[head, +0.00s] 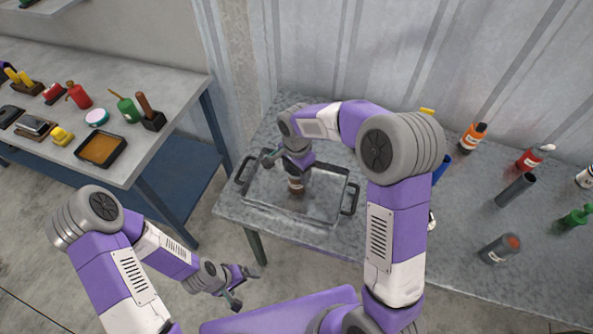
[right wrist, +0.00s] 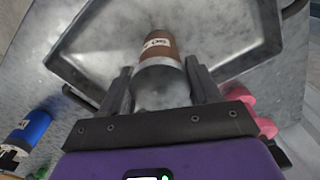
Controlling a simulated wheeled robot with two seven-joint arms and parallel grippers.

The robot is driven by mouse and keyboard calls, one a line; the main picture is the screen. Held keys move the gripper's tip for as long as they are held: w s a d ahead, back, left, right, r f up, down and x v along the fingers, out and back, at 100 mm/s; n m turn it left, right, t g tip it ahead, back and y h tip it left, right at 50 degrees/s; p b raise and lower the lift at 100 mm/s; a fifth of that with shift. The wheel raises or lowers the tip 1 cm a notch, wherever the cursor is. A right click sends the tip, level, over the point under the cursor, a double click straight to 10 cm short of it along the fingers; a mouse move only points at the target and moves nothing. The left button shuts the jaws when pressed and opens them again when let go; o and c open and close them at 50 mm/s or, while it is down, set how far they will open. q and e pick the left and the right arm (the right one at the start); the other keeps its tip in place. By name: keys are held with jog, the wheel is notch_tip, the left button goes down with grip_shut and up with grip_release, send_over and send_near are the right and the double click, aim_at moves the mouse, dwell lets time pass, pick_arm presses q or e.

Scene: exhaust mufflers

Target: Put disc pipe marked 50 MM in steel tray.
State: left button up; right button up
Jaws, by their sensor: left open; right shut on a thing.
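The disc pipe (head: 296,186) is a short grey cylinder with a brown end and a white label. It also shows in the right wrist view (right wrist: 160,69), where the label print is too small to read surely. My right gripper (head: 297,160) is shut on the pipe, one finger on each side. It holds the pipe over the steel tray (head: 325,200), inside its rim. I cannot tell whether the pipe touches the tray floor. The tray has black handles at both ends and also fills the top of the right wrist view (right wrist: 225,42). My left gripper (head: 238,283) is open and empty, low in front of the table.
On the grey table's right stand an orange bottle (head: 472,138), a red bottle (head: 533,158), a green bottle (head: 577,217), a dark pipe (head: 515,190) and a grey can (head: 500,249). A blue item (right wrist: 28,130) lies near the tray. A separate workbench (head: 165,95) holds several tools.

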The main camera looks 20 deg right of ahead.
jog(key=shift+f, duration=0.15)
jog(key=o, duration=1.1)
jog(key=shift+o, duration=0.2)
jog(key=shift+r, duration=0.2)
jog(key=shift+r, duration=0.4)
notch_tip(320, 180, up, 11)
jog(key=p, duration=0.2)
jog(key=shift+r, duration=0.15)
